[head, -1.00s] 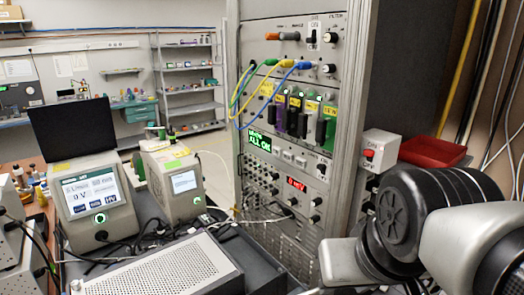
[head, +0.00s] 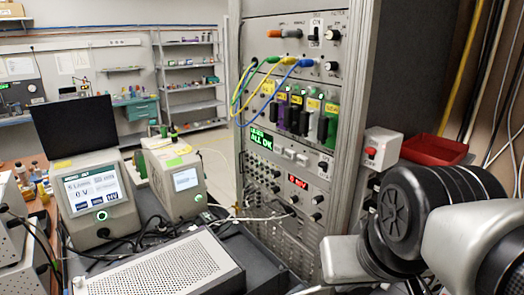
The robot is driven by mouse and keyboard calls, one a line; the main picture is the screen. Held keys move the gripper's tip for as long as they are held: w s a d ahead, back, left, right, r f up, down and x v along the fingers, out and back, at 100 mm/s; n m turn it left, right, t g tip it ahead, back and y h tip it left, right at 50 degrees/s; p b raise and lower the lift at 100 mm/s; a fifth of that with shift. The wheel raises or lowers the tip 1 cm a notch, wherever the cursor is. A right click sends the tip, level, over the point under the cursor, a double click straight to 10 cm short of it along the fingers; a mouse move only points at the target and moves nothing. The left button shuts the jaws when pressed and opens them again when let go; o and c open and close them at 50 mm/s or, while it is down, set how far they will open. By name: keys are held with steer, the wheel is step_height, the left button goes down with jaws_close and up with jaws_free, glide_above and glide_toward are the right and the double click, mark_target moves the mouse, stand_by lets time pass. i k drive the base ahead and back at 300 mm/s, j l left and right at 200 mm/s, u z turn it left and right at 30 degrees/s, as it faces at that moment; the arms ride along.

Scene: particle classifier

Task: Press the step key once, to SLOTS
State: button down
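A small green-lit display (head: 262,138) on the instrument rack reads "ALL OK" on its lower line; the upper line is too small to read surely. Beside it on the right are small pale keys (head: 295,155), with labels too small to read, so I cannot tell which one is the step key. The word SLOTS is not legible anywhere. My gripper is out of view; only my arm links show at the lower right, in front of the rack's lower right side.
The rack (head: 355,100) holds colored modules (head: 305,115) and looping cables (head: 262,85) above the display. A red LED readout (head: 298,182) sits below. Bench instruments (head: 95,195) stand left.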

mark_target(277, 148)
steer(key=j+u, duration=0.2)
steer(key=u, duration=0.15)
steer(key=j+u, duration=0.2)
steer(key=u, duration=0.15)
steer(key=j+u, duration=0.2)
steer(key=u, duration=0.15)
